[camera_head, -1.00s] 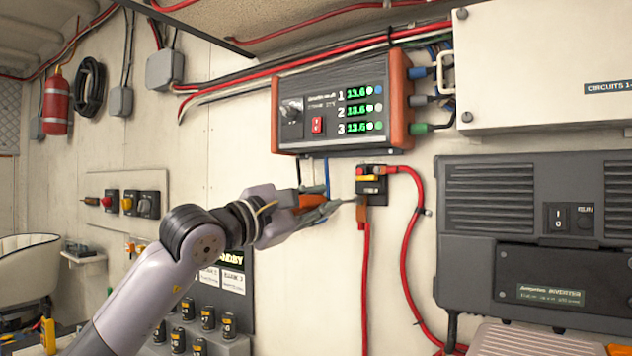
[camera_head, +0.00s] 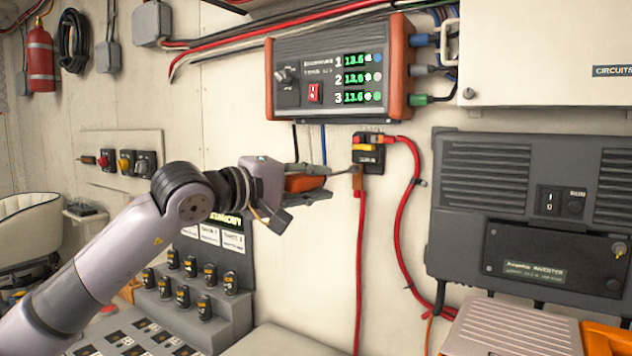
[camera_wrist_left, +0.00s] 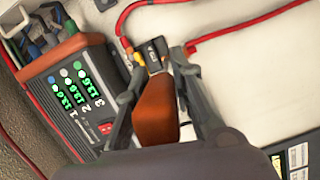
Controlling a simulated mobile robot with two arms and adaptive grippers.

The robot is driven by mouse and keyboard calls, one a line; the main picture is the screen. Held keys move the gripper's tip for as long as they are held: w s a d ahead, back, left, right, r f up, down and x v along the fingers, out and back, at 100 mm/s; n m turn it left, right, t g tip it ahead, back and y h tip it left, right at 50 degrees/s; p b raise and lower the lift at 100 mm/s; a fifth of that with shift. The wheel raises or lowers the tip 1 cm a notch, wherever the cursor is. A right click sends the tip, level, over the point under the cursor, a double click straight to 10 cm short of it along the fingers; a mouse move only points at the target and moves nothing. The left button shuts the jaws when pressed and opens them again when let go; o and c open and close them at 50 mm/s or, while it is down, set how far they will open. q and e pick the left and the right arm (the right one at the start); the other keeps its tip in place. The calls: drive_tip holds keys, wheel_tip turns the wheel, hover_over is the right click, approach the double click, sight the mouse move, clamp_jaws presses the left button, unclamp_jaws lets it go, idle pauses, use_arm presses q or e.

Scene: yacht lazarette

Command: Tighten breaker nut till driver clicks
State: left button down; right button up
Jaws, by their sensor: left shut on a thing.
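My left gripper (camera_head: 322,183) is shut on a driver with an orange-brown handle (camera_head: 300,184). The driver's thin shaft points right, toward the lower left side of the breaker (camera_head: 369,157), a small black block with a yellow part on the wall. The tip appears at or very near the breaker's lower terminal; contact cannot be told. In the left wrist view the handle (camera_wrist_left: 157,112) lies between the two fingers, with the breaker (camera_wrist_left: 152,52) just beyond. The handle and fingers hide the tip there, and I cannot make out the nut. My right gripper is not in view.
Red cables (camera_head: 361,260) run from the breaker. A three-channel display unit (camera_head: 325,105) hangs just above, and a dark inverter (camera_head: 480,225) is on the right. A stepped rack (camera_head: 225,325) of small black items stands below my arm.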

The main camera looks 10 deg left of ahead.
sight(292, 187)
use_arm(q)
drive_tip(key=shift+s+a, duration=0.2)
drive_tip(key=shift+s, duration=0.2)
drive_tip(key=shift+s, duration=0.1)
drive_tip(key=shift+s+a+b, duration=0.2)
drive_tip(key=shift+s+b, duration=0.25)
drive_tip(key=shift+b, duration=0.25)
drive_tip(key=shift+d+b+v, duration=0.25)
drive_tip(key=shift+b+v, duration=0.5)
drive_tip(key=shift+v, duration=0.65)
drive_tip(key=shift+s+a, duration=0.15)
drive_tip(key=shift+s, duration=0.6)
